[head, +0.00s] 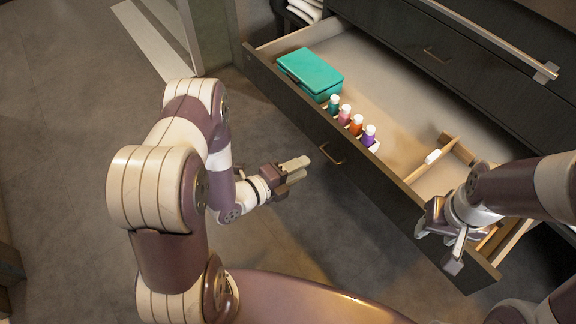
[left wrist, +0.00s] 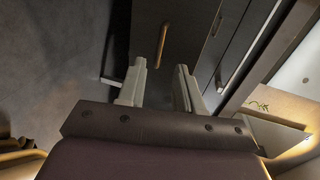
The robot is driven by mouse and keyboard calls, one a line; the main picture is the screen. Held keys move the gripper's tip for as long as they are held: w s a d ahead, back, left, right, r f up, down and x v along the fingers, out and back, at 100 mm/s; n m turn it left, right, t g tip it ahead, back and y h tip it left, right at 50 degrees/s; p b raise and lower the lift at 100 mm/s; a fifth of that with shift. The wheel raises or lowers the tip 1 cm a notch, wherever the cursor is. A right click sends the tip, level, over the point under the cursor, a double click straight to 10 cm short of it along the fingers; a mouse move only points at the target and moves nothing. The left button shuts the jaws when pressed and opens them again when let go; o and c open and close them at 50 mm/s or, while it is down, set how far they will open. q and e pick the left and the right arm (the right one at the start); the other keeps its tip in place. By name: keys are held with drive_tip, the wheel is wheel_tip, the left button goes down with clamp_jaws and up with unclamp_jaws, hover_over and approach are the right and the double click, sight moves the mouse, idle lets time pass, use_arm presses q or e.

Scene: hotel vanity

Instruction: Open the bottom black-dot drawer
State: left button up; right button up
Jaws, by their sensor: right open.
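A wide dark drawer (head: 292,100) stands pulled out in the head view, with a brass handle (head: 332,154) on its front. I see no black dot on any front. My left gripper (head: 297,170) is in front of this drawer, left of and a little below the handle in the picture, apart from it and empty. In the left wrist view its fingers (left wrist: 160,88) are spread, with a brass handle (left wrist: 163,45) on a dark front beyond them. My right gripper (head: 438,246) is open at the right end of the drawer front; whether it touches the front is unclear.
The open drawer holds a teal box (head: 310,72), several small coloured bottles (head: 356,124) and a wooden divider (head: 432,160) with a white item beside it. Closed dark drawers (head: 400,35) stand behind. The grey floor (head: 290,235) in front is clear.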

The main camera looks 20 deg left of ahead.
use_arm(q)
drive_tip(key=v, duration=0.4)
drive_tip(key=shift+p, duration=0.4)
